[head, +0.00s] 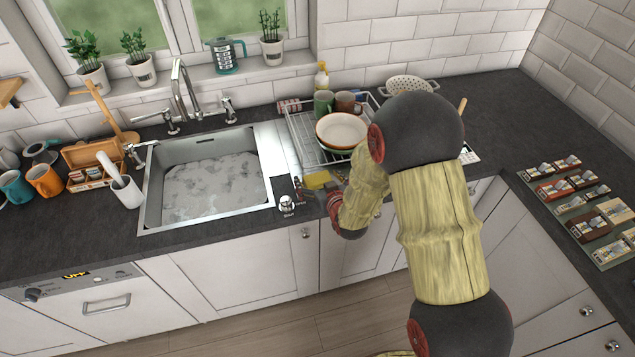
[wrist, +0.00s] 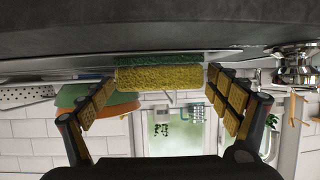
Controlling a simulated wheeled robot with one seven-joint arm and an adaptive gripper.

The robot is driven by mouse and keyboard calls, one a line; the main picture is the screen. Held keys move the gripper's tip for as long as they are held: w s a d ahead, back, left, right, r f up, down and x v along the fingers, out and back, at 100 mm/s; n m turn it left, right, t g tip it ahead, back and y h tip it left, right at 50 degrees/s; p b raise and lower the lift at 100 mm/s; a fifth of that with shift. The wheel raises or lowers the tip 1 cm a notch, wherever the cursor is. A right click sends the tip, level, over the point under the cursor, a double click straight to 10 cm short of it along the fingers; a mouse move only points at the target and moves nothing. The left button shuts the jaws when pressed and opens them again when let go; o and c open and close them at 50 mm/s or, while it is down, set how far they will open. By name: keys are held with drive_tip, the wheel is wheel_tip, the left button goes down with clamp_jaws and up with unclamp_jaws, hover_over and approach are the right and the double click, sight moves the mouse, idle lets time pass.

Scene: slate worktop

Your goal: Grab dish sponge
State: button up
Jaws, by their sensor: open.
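The dish sponge (wrist: 158,76), yellow with a green layer, lies on the worktop, and its long side faces my gripper in the wrist view, where the scene looks upside down. In the head view the sponge (head: 318,180) is a small yellow patch at the front of the dish rack, right of the sink. My gripper (wrist: 161,84) is open, with one padded finger on each side of the sponge near its ends. I cannot tell whether the fingers touch it. In the head view my arm partly hides the gripper (head: 322,187).
The dish rack (head: 297,137) with bowls and mugs stands just behind the sponge. The sink (head: 210,180) is to the left, with a metal knob (head: 287,202) near its right front corner. Packaged items (head: 585,215) lie on the right counter.

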drive_tip(key=shift+c, duration=0.2)
drive_tip(key=c, duration=1)
drive_tip(key=shift+r, duration=0.1)
